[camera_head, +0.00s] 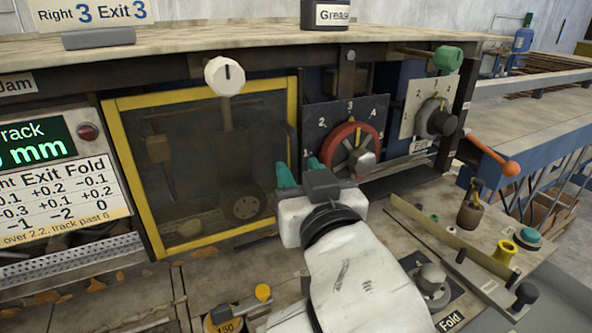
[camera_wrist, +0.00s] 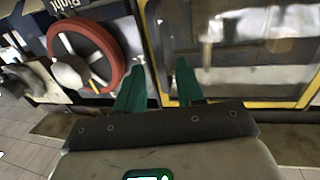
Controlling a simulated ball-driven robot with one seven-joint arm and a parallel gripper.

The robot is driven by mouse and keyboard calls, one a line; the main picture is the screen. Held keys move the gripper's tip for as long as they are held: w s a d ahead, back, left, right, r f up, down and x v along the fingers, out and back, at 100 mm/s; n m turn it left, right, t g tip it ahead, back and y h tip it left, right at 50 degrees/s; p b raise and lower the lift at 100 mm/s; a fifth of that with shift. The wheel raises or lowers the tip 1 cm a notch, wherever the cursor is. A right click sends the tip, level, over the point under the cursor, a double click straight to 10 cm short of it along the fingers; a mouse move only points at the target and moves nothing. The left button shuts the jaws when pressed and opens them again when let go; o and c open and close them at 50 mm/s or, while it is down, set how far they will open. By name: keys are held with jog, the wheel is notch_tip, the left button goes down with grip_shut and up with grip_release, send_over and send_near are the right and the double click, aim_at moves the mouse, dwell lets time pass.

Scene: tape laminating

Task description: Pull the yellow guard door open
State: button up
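The yellow guard door (camera_head: 180,97) is a yellow frame around a dark see-through panel, at the left centre of the head view. It looks shut in the machine front. A dark upright handle (camera_head: 284,140) shows near its right edge. My gripper (camera_head: 300,170) is in front of the door's lower right corner, with two teal fingers pointing at the machine. Whether a finger touches the door or handle cannot be told.
A red handwheel (camera_head: 333,138) on a numbered dial is just right of the door. A white knob (camera_head: 224,76) is above the door. A dark knob (camera_head: 440,121) and an orange-ended lever (camera_head: 510,168) are farther right. A rail (camera_head: 455,235) and knobs crowd the bench.

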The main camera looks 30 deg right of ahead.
jog(key=shift+w+d, duration=0.25)
jog(key=shift+w, duration=0.95)
jog(key=shift+c, duration=0.4)
grip_shut()
